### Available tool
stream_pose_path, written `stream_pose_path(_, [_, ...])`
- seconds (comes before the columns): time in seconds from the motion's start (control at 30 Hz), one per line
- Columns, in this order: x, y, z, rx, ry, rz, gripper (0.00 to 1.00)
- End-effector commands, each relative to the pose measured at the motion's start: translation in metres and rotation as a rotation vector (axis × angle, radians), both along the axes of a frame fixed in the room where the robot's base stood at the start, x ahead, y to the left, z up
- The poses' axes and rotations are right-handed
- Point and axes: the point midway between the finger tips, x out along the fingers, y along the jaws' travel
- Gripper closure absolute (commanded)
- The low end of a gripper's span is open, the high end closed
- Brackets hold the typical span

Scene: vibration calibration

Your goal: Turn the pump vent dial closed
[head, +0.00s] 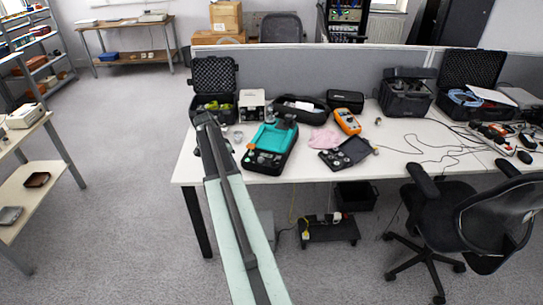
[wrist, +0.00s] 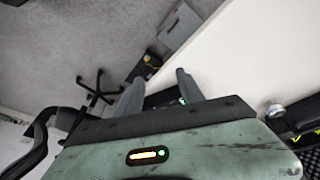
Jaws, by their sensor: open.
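I cannot single out the pump or its vent dial for sure in either view. A small round metallic piece (wrist: 273,110) shows at the right of the wrist view, beside my gripper and apart from it. A small silver piece (head: 238,135) also stands on the table in the head view, just right of my arm's end. My gripper (wrist: 158,88) has its two dark fingers spread, with nothing held between them. In the head view, my arm reaches to the table's left end, and its end hides part of the tabletop there.
Cables cross the right side. An office chair (head: 480,215) stands in front.

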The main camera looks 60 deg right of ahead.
Motion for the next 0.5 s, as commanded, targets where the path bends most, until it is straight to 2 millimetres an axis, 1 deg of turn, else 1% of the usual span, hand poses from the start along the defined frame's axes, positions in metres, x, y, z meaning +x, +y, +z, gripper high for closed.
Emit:
stream_pose_path(0.03, [-0.017,-0.055,0.009,-0.031,-0.013,-0.136,0.55])
stream_pose_path(0.1, [-0.043,-0.103,0.015,-0.072,-0.03,-0.284,0.55])
stream_pose_path(0.13, [-0.053,-0.119,0.016,-0.086,-0.035,-0.333,0.55])
stream_pose_path(0.2, [-0.069,-0.143,0.018,-0.109,-0.045,-0.415,0.55])
stream_pose_path(0.3, [-0.081,-0.157,0.02,-0.125,-0.051,-0.466,0.55])
stream_pose_path(0.4, [-0.082,-0.157,0.018,-0.126,-0.052,-0.471,0.55])
stream_pose_path(0.5, [-0.083,-0.158,0.013,-0.125,-0.052,-0.47,0.55])
